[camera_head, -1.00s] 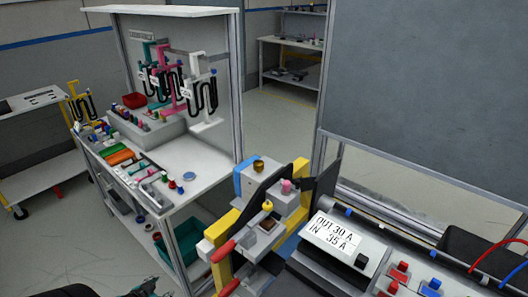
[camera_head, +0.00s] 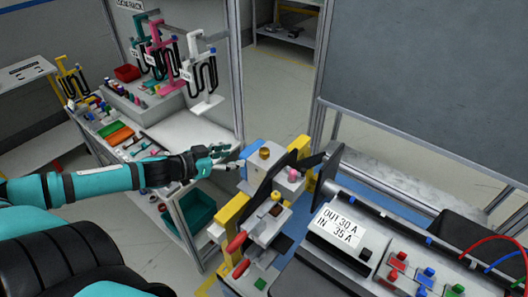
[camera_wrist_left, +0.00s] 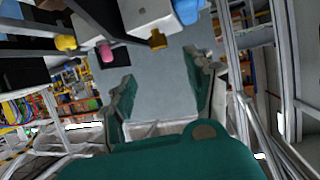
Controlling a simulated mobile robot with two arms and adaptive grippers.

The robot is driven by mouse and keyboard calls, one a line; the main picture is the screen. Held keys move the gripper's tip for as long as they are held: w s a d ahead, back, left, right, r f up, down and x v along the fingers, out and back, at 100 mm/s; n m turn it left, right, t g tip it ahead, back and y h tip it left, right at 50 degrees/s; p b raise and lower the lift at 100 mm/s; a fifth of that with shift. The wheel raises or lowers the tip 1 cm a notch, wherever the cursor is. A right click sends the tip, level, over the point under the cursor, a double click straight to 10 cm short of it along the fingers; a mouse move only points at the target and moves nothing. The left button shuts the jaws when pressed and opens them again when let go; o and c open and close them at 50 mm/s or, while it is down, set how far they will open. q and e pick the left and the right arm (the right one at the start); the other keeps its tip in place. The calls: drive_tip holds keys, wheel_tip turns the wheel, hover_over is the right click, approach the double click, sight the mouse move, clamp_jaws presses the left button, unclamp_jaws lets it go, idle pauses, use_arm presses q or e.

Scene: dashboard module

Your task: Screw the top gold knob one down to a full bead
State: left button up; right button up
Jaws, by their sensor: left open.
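The top gold knob (camera_head: 265,153) stands upright on the grey block of the dashboard module (camera_head: 289,182), beside a blue side piece. It also shows near the top of the left wrist view (camera_wrist_left: 158,40). My left gripper (camera_head: 236,158) comes in from the left and is close to the knob's left side, apart from it. In the left wrist view its two teal fingers (camera_wrist_left: 163,88) are spread with nothing between them. Whether the knob's thread shows a bead is too small to tell. My right gripper is not in view.
A pink knob (camera_head: 293,174) and a yellow knob (camera_head: 277,195) are close by on the module. A dark plate stands at its right. A meter box (camera_head: 338,229) is at the front right. A cluttered workbench (camera_head: 190,130) stands behind my left arm.

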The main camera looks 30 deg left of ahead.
sight(264, 150)
use_arm(q)
drive_tip(key=p+x, duration=0.2)
drive_tip(key=x, duration=1)
drive_tip(key=shift+w+d, duration=0.1)
drive_tip(key=shift+w, duration=0.25)
drive_tip(key=shift+w+d+f, duration=0.15)
drive_tip(key=shift+w+f, duration=0.2)
drive_tip(key=shift+w, duration=0.05)
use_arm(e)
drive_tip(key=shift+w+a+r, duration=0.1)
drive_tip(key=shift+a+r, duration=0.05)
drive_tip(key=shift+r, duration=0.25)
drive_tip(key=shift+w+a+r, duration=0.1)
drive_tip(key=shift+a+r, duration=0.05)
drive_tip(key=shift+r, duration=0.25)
use_arm(q)
clamp_jaws()
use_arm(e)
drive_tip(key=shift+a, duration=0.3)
use_arm(q)
drive_tip(key=shift+m+h, duration=0.3)
